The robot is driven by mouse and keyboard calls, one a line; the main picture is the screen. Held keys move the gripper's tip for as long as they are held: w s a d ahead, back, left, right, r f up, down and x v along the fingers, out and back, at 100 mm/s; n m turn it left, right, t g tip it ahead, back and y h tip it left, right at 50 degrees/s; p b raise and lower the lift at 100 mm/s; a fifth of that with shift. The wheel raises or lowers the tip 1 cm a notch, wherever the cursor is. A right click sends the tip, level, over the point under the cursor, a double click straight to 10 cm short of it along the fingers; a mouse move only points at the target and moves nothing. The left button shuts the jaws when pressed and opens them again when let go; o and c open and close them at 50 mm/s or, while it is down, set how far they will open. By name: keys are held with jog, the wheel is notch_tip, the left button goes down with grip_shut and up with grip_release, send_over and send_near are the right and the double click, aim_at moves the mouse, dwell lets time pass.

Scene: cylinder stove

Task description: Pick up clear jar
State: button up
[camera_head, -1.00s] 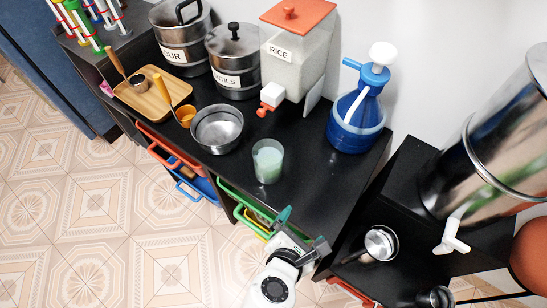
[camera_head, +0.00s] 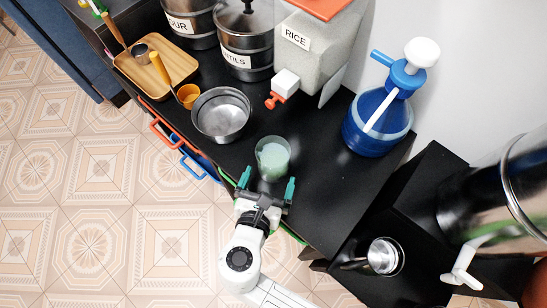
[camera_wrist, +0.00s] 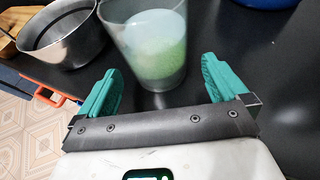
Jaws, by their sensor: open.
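The clear jar (camera_head: 273,158) stands upright on the black counter, with pale green contents visible through its wall. In the wrist view the jar (camera_wrist: 152,50) is straight ahead, just beyond the fingertips. My gripper (camera_head: 267,184) is open and empty at the counter's front edge, its two green fingers spread on either side of the jar's near side.
A metal bowl (camera_head: 221,114) stands close to the left of the jar. The rice dispenser (camera_head: 318,50) is behind, and a blue pump bottle (camera_head: 378,125) is to the right. The black counter (camera_head: 325,190) right of the jar is clear.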

aim_at(277, 153)
jog(key=shift+x, duration=2.85)
jog(key=shift+a+r, duration=0.15)
jog(key=shift+a, duration=0.05)
jog(key=shift+c, duration=0.5)
jog(key=c, duration=1)
